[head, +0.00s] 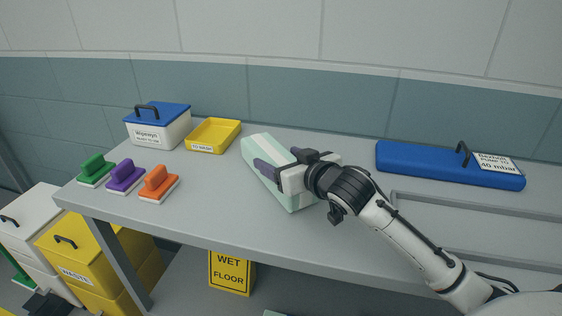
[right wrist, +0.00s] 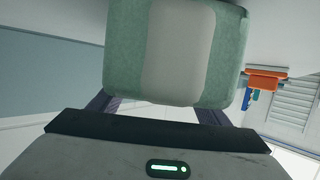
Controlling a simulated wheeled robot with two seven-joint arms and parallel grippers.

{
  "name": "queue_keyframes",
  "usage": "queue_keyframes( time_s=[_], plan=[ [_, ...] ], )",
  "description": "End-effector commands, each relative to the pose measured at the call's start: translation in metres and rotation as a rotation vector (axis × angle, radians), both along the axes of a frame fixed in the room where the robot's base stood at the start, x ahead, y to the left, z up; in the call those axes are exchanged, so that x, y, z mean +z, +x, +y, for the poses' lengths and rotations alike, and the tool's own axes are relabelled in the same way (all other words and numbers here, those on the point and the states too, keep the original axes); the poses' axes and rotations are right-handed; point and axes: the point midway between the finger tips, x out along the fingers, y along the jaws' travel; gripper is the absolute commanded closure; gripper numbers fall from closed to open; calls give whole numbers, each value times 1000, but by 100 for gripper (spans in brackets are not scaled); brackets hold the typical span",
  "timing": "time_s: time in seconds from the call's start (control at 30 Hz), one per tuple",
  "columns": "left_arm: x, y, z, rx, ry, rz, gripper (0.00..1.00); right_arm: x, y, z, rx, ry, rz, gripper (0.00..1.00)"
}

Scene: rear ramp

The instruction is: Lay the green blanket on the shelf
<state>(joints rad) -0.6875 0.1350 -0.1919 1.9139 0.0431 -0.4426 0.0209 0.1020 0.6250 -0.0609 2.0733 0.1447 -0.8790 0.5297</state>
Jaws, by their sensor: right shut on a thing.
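The green blanket (head: 258,147) is a pale green folded block with a white stripe along its top. In the head view it is at the middle of the grey shelf (head: 215,215), at or just above its surface; I cannot tell whether it touches. My right gripper (head: 278,164) is shut on the blanket, with purple fingers along its sides. In the right wrist view the blanket (right wrist: 125,50) fills the space between the two fingers (right wrist: 160,108). Part of the blanket is hidden behind the gripper. My left gripper is not in view.
A yellow tray (head: 228,138) stands left of the blanket, beside a blue-lidded wipes box (head: 160,132). Green (head: 97,168), purple (head: 126,177) and orange (head: 159,184) scrubbers sit at the left. A blue case (head: 430,165) lies at the right. The front middle of the shelf is bare.

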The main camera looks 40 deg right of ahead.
Motion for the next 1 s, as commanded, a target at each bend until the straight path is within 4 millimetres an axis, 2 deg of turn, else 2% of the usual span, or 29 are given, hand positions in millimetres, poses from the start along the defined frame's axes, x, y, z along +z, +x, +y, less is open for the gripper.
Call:
queue_keyframes(
  time_s=[0.1, 0.13, 0.23, 0.6, 0.77, 1.0],
  plan=[
    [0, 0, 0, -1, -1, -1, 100, -1, 0, 0, 1, 0, -6, 68],
    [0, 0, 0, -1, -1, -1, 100, -3, 0, 0, 0, 0, 0, 26],
    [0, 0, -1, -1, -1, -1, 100, -3, 0, 0, 0, 0, 0, 11],
    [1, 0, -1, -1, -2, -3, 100, 1, -1, 0, 0, -1, 0, 11],
    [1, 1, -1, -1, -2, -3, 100, 7, -25, 2, 1, -1, 1, 11],
    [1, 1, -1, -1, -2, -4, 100, 22, -75, 6, 1, 1, 2, 11]
  ],
)
